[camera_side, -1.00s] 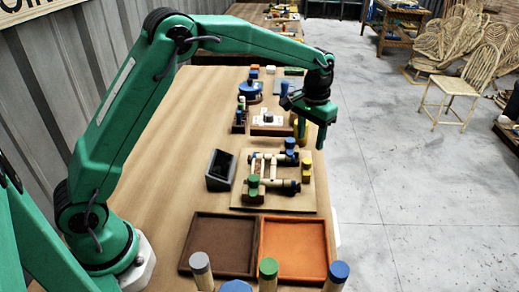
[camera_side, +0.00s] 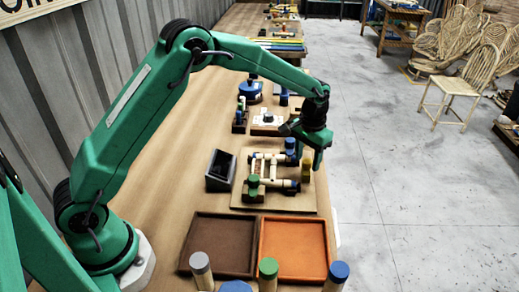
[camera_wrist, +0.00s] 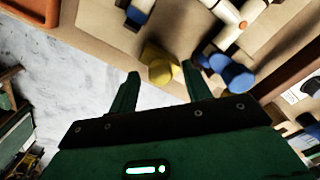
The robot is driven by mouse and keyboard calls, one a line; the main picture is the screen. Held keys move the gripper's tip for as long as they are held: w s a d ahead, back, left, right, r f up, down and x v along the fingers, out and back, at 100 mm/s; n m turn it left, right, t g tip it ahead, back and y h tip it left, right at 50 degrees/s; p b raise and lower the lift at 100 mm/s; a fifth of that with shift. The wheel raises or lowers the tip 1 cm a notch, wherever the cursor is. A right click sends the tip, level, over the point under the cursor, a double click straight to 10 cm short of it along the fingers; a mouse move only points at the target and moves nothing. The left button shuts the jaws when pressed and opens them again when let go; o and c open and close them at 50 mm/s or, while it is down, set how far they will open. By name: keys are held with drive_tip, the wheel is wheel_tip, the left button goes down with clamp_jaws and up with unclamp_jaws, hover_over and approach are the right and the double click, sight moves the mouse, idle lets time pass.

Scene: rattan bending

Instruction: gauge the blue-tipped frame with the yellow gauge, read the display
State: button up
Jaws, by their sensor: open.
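The pale rattan frame (camera_side: 272,168) lies on a tan board, with blue and green capped ends around it. A blue-tipped end (camera_wrist: 228,72) shows in the wrist view, right of my gripper. The yellow gauge (camera_side: 306,172) stands at the board's right edge; in the wrist view the yellow piece (camera_wrist: 158,64) shows just beyond my fingertips, between them. My gripper (camera_wrist: 160,78) is open and empty, low over the board's right edge in the side view (camera_side: 314,160). The dark grey display box (camera_side: 221,167) stands left of the board; no reading is legible.
A brown tray (camera_side: 222,243) and an orange tray (camera_side: 294,246) lie in front of the board. Capped posts stand at the near edge. Blue and white fixtures (camera_side: 268,120) stand behind. The bench's left side is clear.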

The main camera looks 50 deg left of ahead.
drive_tip(key=shift+f, duration=0.2)
clamp_jaws()
drive_tip(key=shift+s+a+r, duration=0.1)
drive_tip(key=shift+s+a, duration=2.55)
drive_tip(key=shift+a, duration=0.1)
unclamp_jaws()
